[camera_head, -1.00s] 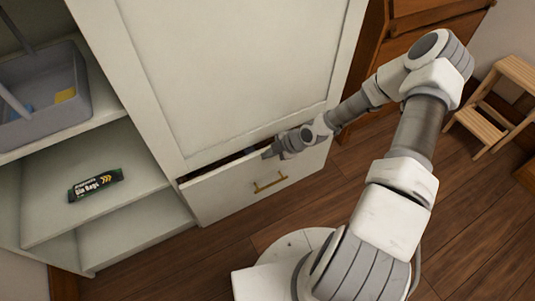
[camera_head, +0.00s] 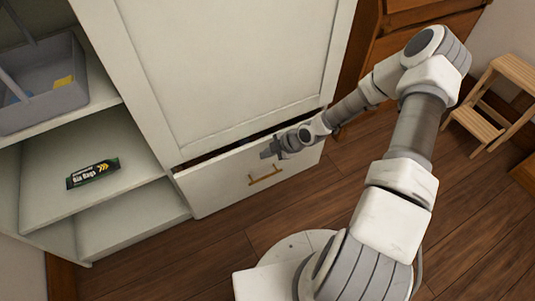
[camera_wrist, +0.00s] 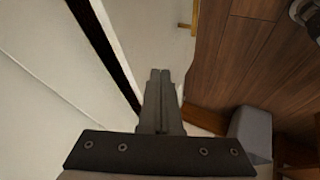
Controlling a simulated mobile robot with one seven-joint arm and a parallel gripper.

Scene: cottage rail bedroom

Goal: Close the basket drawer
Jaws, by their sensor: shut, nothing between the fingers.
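The drawer (camera_head: 225,187) is a white front with a brass handle (camera_head: 265,178) at the bottom of a white cabinet (camera_head: 230,70). It stands slightly open, with a dark gap along its top edge. My gripper (camera_head: 268,152) is shut and empty at the top edge of the drawer front, above the handle. In the wrist view my gripper's fingers (camera_wrist: 160,75) are together over the pale drawer front (camera_wrist: 155,35), beside the dark gap. I cannot tell whether the fingertips touch the drawer. The drawer's inside is hidden.
Open shelves at the left hold a grey basket (camera_head: 40,105) and a dark packet (camera_head: 92,173). A wooden step stool (camera_head: 485,125) stands at the right, near a brown wooden cabinet (camera_head: 400,40). The wood floor (camera_head: 190,255) in front is partly clear.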

